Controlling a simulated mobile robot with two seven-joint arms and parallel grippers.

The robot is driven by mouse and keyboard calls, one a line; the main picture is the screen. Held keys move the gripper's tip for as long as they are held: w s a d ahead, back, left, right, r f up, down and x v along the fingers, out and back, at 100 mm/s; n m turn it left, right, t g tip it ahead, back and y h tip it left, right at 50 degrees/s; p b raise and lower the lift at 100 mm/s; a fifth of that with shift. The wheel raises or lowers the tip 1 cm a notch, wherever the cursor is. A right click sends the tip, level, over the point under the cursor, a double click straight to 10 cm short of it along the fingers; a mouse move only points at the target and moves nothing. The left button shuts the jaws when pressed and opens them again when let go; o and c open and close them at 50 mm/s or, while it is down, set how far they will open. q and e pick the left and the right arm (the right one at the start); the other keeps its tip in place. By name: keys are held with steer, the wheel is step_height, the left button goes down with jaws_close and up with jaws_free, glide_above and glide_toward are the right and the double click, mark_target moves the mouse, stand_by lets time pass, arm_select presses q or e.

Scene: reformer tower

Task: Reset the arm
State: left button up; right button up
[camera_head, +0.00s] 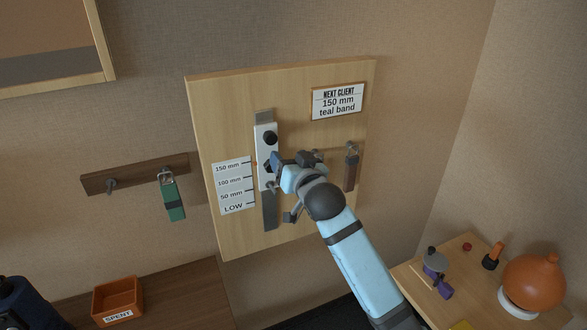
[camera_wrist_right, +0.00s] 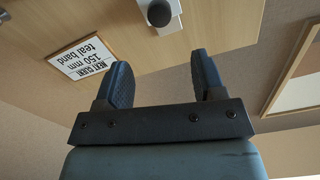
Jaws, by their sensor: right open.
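A wooden panel (camera_head: 225,110) on the wall carries a grey vertical rail (camera_head: 270,215) with a white carriage (camera_head: 264,152) on it. The carriage has a black knob (camera_head: 270,138), and a black knob (camera_wrist_right: 158,13) also shows at the top of the right wrist view. A scale card (camera_head: 233,186) left of the rail reads 150 mm, 100 mm, 50 mm and LOW. The carriage's lower part is level with the 150 mm and 100 mm marks. My right gripper (camera_head: 284,160) is open and empty just right of the carriage, partly covering it; contact cannot be told. My left gripper is not in view.
A sign (camera_head: 338,102) reads 150 mm teal band. A brown strap (camera_head: 351,171) hangs right of my gripper. A green strap (camera_head: 173,201) hangs on a wall rack (camera_head: 134,175). An orange SPENT tray (camera_head: 118,300) and a side table (camera_head: 470,310) with several objects stand below.

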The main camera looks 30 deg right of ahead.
steer(key=shift+s, duration=1.1)
steer(key=shift+f, duration=0.1)
steer(key=s+a+f+n+g+y, duration=0.1)
steer(key=s+a+f+n+g, duration=0.1)
steer(key=s+f, duration=0.6)
steer(key=s+a+f+n+g+y, duration=0.1)
steer(key=s+a+f, duration=0.25)
steer(key=f, duration=0.75)
steer(key=s+a+f+n+g+y, duration=0.1)
steer(key=s+f+n+g, duration=0.1)
steer(key=s+f, duration=0.65)
steer(key=s+a+f+n+g+y, duration=0.1)
steer(key=s+a+f+g, duration=0.1)
steer(key=s+f, duration=0.6)
steer(key=shift+s+a+f+p, duration=0.2)
steer(key=shift+s+a+p, duration=0.2)
steer(key=shift+s, duration=0.35)
